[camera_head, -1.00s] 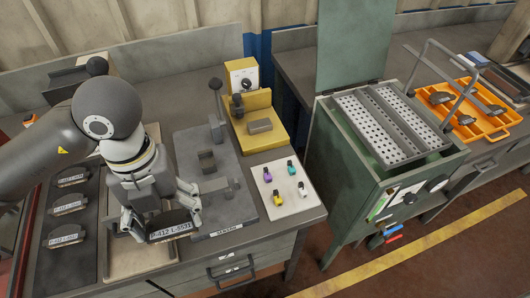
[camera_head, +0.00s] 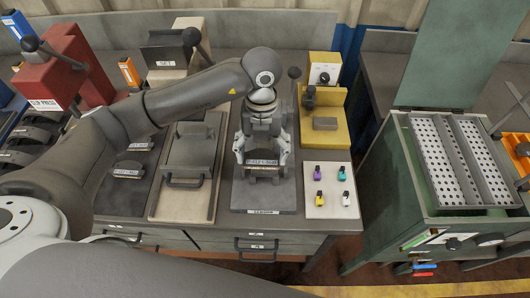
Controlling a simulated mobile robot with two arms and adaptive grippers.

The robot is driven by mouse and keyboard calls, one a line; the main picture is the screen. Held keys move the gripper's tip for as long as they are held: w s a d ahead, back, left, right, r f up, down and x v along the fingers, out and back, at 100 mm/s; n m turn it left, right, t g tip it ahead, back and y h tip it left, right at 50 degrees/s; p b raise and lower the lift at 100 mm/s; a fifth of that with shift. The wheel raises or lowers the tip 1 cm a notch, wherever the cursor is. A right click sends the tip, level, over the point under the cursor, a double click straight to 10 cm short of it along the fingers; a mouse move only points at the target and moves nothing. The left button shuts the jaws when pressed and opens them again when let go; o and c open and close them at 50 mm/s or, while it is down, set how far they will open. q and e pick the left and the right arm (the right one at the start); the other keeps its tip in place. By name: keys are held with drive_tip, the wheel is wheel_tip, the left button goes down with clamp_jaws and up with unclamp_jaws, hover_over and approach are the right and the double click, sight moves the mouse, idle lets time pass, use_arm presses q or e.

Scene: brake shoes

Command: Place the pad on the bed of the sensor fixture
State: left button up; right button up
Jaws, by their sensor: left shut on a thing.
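The pad (camera_head: 262,163) is a dark curved piece with a white printed label facing me. My left gripper (camera_head: 264,170) points down and is shut on it, with a finger at each side. They are over the grey sensor fixture (camera_head: 240,198), a flat plate with a label on its front edge. The pad is low over the fixture's middle, and I cannot tell whether it touches the bed. The gripper and pad hide most of the bed. My right gripper is not in view.
Left of the fixture is a beige tray (camera_head: 160,212) with a grey handled cover (camera_head: 188,160). Labelled pads (camera_head: 128,170) lie on a dark mat farther left. A white board (camera_head: 330,204) with small coloured pieces and a yellow stand (camera_head: 325,142) are to the right.

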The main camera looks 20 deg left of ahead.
sight(264, 151)
use_arm(q)
drive_tip(key=shift+w+d+f, duration=0.1)
drive_tip(key=shift+w+f, duration=0.65)
drive_tip(key=shift+f, duration=0.2)
wheel_tip(264, 151, down, 3)
drive_tip(key=shift+f+p, duration=0.1)
drive_tip(key=shift+p, duration=0.4)
drive_tip(key=shift+f, duration=0.2)
drive_tip(key=o, duration=1.6)
drive_tip(key=shift+r, duration=0.15)
